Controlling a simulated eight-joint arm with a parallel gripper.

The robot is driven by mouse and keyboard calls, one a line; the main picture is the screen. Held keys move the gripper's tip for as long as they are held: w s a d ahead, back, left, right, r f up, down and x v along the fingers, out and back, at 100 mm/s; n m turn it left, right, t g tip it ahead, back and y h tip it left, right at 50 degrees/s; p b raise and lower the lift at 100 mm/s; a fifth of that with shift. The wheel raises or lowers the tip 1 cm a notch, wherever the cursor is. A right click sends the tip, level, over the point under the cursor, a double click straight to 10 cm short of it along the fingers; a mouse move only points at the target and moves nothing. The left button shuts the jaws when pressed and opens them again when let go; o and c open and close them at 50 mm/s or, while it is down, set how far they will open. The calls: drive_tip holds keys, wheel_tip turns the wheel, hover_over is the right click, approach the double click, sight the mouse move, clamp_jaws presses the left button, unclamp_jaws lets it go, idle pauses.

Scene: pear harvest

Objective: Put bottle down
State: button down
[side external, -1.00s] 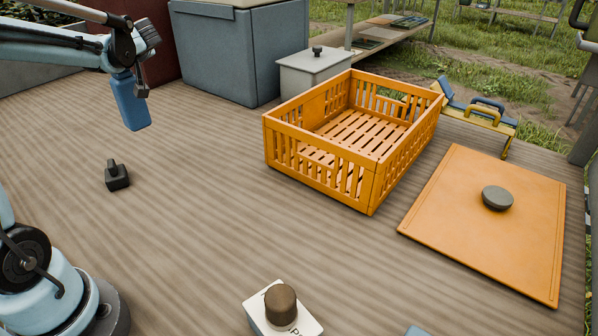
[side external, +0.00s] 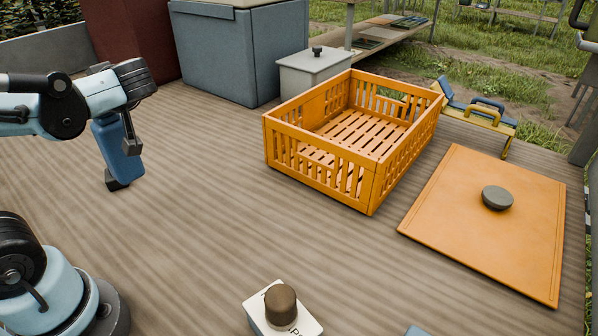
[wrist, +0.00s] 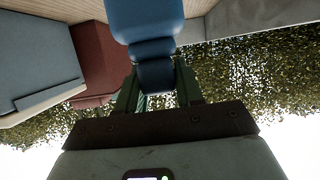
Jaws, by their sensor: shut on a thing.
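A blue bottle (side external: 117,152) hangs under my gripper (side external: 128,132) at the left of the side view, slightly tilted. My gripper is shut on it. Its lower end overlaps a small black object (side external: 117,184) on the wooden table (side external: 215,190); I cannot tell whether the bottle touches the object or the table. In the wrist view, the bottle (wrist: 148,20) extends from between the two fingers of my gripper (wrist: 156,78) toward the top edge.
An orange slatted crate (side external: 320,178) stands at the middle right, with an orange lid (side external: 470,240) beside it. A white box with a brown knob (side external: 281,305) is at the front. Blue-grey (side external: 240,50) and dark red (side external: 128,40) bins stand behind. The table between bottle and crate is clear.

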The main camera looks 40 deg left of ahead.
sight(113, 147)
drive_tip(key=shift+s+d+f, duration=0.3)
drive_tip(key=shift+s+d, duration=0.1)
drive_tip(key=shift+s, duration=0.25)
drive_tip(key=shift+f, duration=0.2)
drive_tip(key=shift+s+f, duration=0.1)
drive_tip(key=shift+f, duration=3.75)
drive_tip(key=c, duration=0.7)
unclamp_jaws()
drive_tip(key=shift+f, duration=0.1)
drive_tip(key=shift+c, duration=0.2)
